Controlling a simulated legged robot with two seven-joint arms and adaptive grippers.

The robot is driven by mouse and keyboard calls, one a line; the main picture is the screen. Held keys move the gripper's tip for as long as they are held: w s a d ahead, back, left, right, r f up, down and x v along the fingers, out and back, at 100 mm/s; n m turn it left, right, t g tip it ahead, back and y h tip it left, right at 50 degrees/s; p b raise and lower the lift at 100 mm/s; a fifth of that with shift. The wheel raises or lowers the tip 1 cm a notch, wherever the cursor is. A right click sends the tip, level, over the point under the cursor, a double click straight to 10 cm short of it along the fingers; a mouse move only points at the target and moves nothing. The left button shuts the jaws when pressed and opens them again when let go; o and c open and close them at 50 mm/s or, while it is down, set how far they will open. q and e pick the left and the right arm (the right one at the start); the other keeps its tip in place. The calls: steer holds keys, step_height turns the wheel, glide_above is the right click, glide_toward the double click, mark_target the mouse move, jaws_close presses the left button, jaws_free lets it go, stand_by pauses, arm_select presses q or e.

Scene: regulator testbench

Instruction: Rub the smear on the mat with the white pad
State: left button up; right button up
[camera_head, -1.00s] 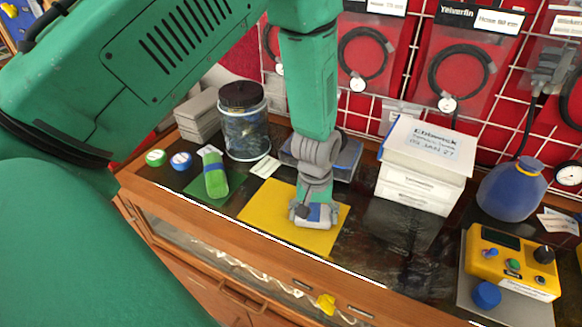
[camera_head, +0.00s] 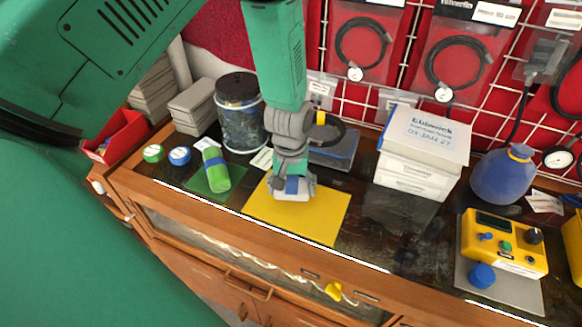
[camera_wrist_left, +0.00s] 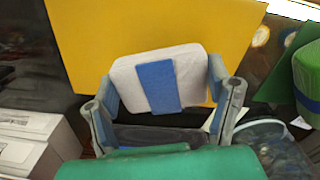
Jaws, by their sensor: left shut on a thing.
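The yellow mat (camera_head: 315,220) lies flat on the dark bench top. My left gripper (camera_head: 293,188) is over its back-left part, pointing down. It is shut on the white pad (camera_wrist_left: 190,60), which has a blue strap across its middle. The pad also shows in the head view (camera_head: 304,186), low at the mat. I cannot tell whether it touches the mat. No smear can be made out on the bare yellow; the pad and gripper hide part of the mat. My right gripper is not in view.
White boxes (camera_head: 425,150), a blue flask (camera_head: 502,178) and a yellow control box (camera_head: 505,245) are to the right. The bench's front edge is close to the mat.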

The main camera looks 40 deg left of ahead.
arm_select(q)
step_height(320, 180, up, 2)
steer(key=shift+r+p, duration=0.1)
steer(key=shift+p, duration=0.55)
steer(key=shift+a+r+p, duration=0.25)
steer(key=shift+r+p, duration=0.35)
steer(key=shift+p, duration=0.05)
steer(key=shift+a+r+p, duration=0.3)
steer(key=shift+r+p, duration=0.2)
steer(key=shift+d, duration=0.5)
steer(key=shift+a, duration=0.1)
